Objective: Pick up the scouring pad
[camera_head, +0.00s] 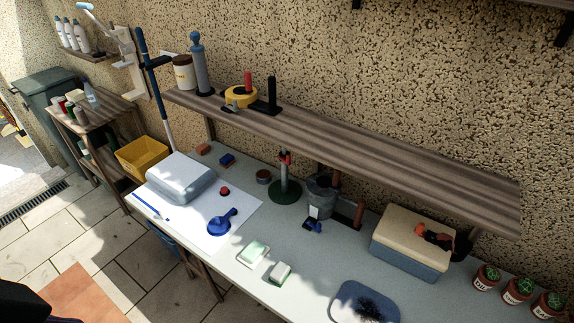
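Neither of my grippers is in view. Two small green-and-white blocks that look like cleaning pads lie near the front edge of the workbench. One is a pale green pad (253,252) on a whitish base or dish. The other is a white block with a dark green side (280,272), just to its right. I cannot tell for sure which is the scouring pad. A small blue block (227,160) at the back left of the bench also looks like a pad.
The light grey workbench (310,270) holds a grey-lidded box (181,177), a blue scoop (222,222), a green-based stand (285,191), a cream-and-blue box (413,238) and a blue-grey tray (350,293) with dark material. A wooden shelf (350,144) overhangs the back. Potted cacti (517,291) stand at right.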

